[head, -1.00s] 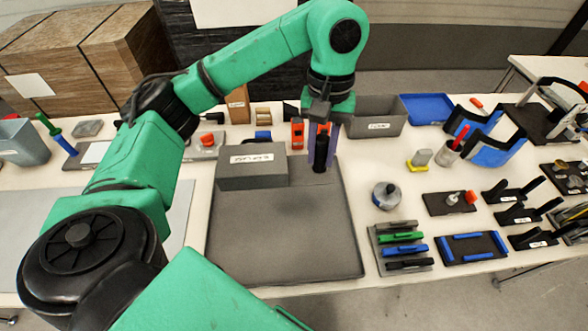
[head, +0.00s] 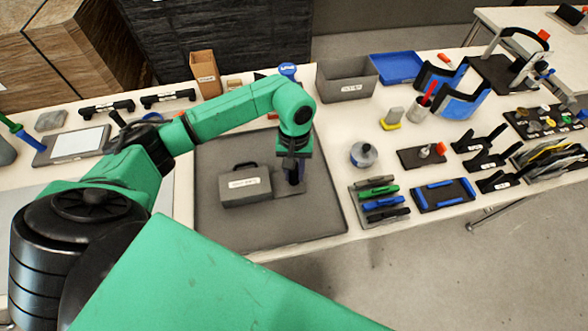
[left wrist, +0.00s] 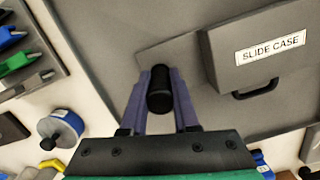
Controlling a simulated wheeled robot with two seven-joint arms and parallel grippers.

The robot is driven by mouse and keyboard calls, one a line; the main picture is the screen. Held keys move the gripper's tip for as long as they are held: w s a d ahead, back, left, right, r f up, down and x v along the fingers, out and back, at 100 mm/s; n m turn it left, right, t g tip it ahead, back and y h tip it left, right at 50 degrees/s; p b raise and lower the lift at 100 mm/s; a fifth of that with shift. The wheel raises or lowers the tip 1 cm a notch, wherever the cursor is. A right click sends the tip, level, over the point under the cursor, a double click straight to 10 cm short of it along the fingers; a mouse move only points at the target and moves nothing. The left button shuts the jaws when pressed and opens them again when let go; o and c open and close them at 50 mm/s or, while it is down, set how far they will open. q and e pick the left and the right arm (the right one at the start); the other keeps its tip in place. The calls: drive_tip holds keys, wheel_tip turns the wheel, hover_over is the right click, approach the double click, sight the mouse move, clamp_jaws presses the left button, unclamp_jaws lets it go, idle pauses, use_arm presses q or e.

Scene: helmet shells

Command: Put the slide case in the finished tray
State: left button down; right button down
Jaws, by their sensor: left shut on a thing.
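The slide case (head: 245,184) is a grey box with a white label and a black handle at its back. Its label reads SLIDE CASE in the left wrist view (left wrist: 224,70). A flat grey plate with an upright black post juts from its side. My left gripper (head: 293,175) is shut on that post; its purple fingers flank the post in the left wrist view (left wrist: 160,95). The case is over the dark grey mat or shallow tray (head: 225,228); I cannot tell whether it touches. No readable label names the finished tray. My right gripper is not in view.
Behind stand a labelled grey bin (head: 335,90), its label too blurred to read, and a blue tray (head: 397,67). A round container (head: 363,155) and a rack of coloured handles (head: 380,200) stand to the right. The mat's front part is bare.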

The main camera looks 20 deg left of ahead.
use_arm(q)
drive_tip(key=shift+f, duration=0.15)
drive_tip(key=c, duration=0.7)
unclamp_jaws()
drive_tip(key=shift+o, duration=0.2)
drive_tip(key=shift+r, duration=0.35)
drive_tip(key=r+b, duration=0.1)
drive_tip(key=r, duration=0.2)
drive_tip(key=w+r+b, duration=0.1)
drive_tip(key=r, duration=0.3)
drive_tip(key=r+b, duration=0.1)
drive_tip(key=r, duration=0.3)
drive_tip(key=shift+w+a+r, duration=0.1)
drive_tip(key=shift+w+a, duration=0.1)
drive_tip(key=shift+r, duration=0.25)
